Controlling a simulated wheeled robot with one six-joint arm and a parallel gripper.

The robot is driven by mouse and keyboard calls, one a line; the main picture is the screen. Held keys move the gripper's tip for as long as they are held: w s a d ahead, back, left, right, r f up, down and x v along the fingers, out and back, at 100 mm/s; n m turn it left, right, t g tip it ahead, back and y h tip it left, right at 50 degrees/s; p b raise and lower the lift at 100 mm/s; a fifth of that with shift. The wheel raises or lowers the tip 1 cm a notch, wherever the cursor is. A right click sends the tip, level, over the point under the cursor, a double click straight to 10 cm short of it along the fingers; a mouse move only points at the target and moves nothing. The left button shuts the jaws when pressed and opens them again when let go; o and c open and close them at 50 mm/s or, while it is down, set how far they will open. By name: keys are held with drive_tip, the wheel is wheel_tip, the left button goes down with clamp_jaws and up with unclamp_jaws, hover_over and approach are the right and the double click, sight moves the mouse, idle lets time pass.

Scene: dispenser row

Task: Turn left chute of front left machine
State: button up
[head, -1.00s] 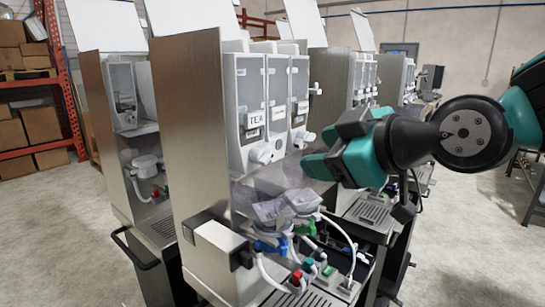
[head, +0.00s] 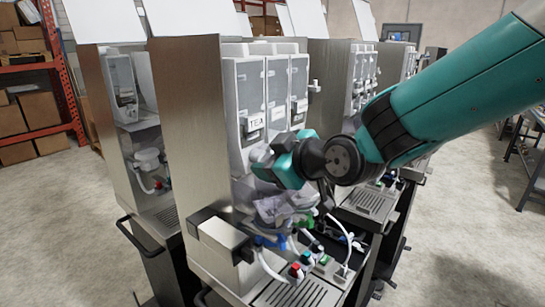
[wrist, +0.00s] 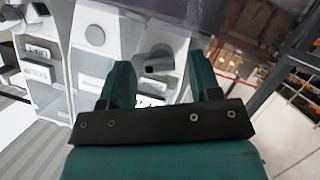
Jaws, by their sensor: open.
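The front left machine (head: 185,130) has a row of upright canisters (head: 250,95), the left one labelled TEA. Its left chute (head: 258,152) is partly hidden behind my gripper (head: 271,159) in the head view. In the wrist view, which looks upside down, a grey chute with a dark opening (wrist: 156,62) shows between the two teal fingers of my gripper (wrist: 162,72). It appears to be the left chute. The fingers are apart, one to each side of it in the picture, with no clear contact.
Below the chutes are clear funnels (head: 270,210), hoses and coloured valves, close under my gripper. A boxy part (head: 222,238) juts from the machine's front left. Other machines stand behind and to the left. Shelving with cardboard boxes (head: 35,125) is at far left.

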drive_tip(key=shift+c, duration=0.4)
drive_tip(key=c, duration=0.8)
drive_tip(key=shift+c, duration=0.2)
drive_tip(key=shift+m+b, duration=0.3)
drive_tip(key=shift+b, duration=0.05)
drive_tip(key=m+g+y+b, duration=0.1)
drive_tip(key=m+b, duration=0.1)
drive_tip(key=m+g+y+b, duration=0.1)
drive_tip(key=m+b, duration=0.1)
drive_tip(key=m+g+y+b, duration=0.1)
drive_tip(key=m+g+b, duration=0.1)
drive_tip(key=shift+w+d+m, duration=0.25)
drive_tip(key=shift+w+m, duration=0.05)
drive_tip(key=shift+m, duration=0.1)
